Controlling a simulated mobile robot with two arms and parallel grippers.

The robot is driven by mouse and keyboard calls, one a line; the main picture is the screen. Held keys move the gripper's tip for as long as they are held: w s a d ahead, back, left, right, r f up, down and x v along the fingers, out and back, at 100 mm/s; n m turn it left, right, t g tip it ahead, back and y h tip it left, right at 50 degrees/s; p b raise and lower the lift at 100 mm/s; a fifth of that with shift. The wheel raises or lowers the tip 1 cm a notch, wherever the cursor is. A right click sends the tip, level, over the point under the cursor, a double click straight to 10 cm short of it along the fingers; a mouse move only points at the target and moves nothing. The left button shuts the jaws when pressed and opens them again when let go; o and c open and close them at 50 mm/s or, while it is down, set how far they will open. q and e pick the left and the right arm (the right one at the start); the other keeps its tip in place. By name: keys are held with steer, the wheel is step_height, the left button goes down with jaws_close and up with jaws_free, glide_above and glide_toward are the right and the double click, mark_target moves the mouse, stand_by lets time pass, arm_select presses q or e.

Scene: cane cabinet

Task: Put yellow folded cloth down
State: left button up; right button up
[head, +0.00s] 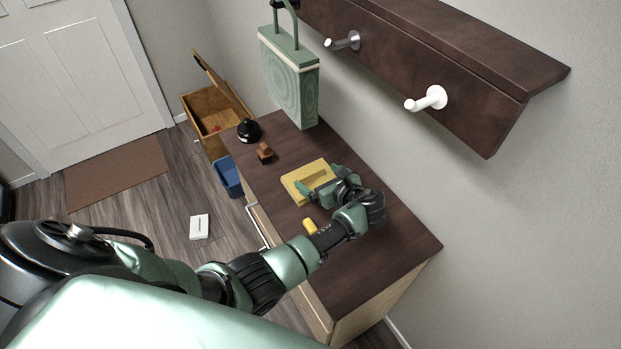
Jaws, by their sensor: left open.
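The yellow folded cloth (300,176) lies flat on the dark wooden cabinet top (380,240), near its middle. My left gripper (309,190) is at the cloth's near right side, low over the top, with its fingers apart. Part of the cloth is hidden behind the gripper, and I cannot tell whether the fingers touch it. My right gripper does not show.
A small yellow object (309,226) lies near the cabinet's front edge. A brown block-like item (265,153), a black round object (249,131) and a green bag (290,80) stand toward the far end. Wall pegs (428,100) stick out above. The top's near right end is clear.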

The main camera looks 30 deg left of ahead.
mark_target(311, 175)
arm_select(q)
steer(key=x, duration=0.3)
steer(key=shift+s, duration=0.1)
steer(key=shift+a+f, duration=0.15)
steer(key=shift+a, duration=0.1)
steer(key=c, duration=1.5)
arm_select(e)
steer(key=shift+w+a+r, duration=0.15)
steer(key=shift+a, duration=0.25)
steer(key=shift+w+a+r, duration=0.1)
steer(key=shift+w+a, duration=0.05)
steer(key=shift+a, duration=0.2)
arm_select(q)
steer(key=shift+r, duration=0.2)
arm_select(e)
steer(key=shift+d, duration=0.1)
